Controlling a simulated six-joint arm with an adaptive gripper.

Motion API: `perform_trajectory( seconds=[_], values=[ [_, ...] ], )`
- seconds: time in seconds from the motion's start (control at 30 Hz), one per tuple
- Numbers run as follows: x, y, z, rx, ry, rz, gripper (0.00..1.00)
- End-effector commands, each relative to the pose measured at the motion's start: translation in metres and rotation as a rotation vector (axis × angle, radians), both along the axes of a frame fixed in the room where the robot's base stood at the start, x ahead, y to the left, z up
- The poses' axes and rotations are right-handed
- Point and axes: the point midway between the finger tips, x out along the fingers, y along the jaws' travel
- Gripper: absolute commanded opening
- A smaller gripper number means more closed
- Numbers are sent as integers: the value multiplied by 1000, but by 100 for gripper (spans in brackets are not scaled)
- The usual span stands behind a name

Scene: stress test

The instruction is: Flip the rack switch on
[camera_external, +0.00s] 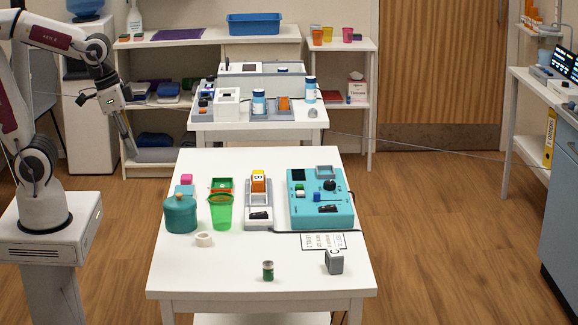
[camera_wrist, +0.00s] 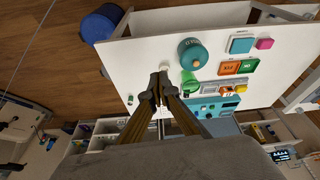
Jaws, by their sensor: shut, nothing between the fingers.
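A grey rack (camera_external: 258,196) stands on the near white table, with a black rocker switch (camera_external: 260,213) at its front end and a block with orange and yellow parts at its back. A teal panel box (camera_external: 300,214) stands right of it, with a black knob, a blue slider and another dark switch. I cannot tell the switch positions. My gripper (camera_external: 131,153) hangs left of the table's back edge, well apart from the rack. In the wrist view its fingertips (camera_wrist: 158,88) are together and empty; the rack and teal box (camera_wrist: 213,103) show beyond them.
On the table's left stand a teal lidded pot (camera_external: 180,214), a green cup (camera_external: 221,214) and a white ring (camera_external: 204,240). A green can (camera_external: 268,271) and grey block (camera_external: 334,263) stand near the front. A second white table (camera_external: 300,130) stands behind.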

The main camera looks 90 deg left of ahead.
Motion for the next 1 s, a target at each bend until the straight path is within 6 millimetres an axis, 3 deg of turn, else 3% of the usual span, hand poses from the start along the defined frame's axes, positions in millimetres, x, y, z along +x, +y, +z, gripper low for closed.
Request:
perform_trajectory(
  seconds=[0.57,1.0],
  values=[
    [83,32,-29,-32,92,47,0],
    [157,66,-64,-52,110,45,0]
  ],
)
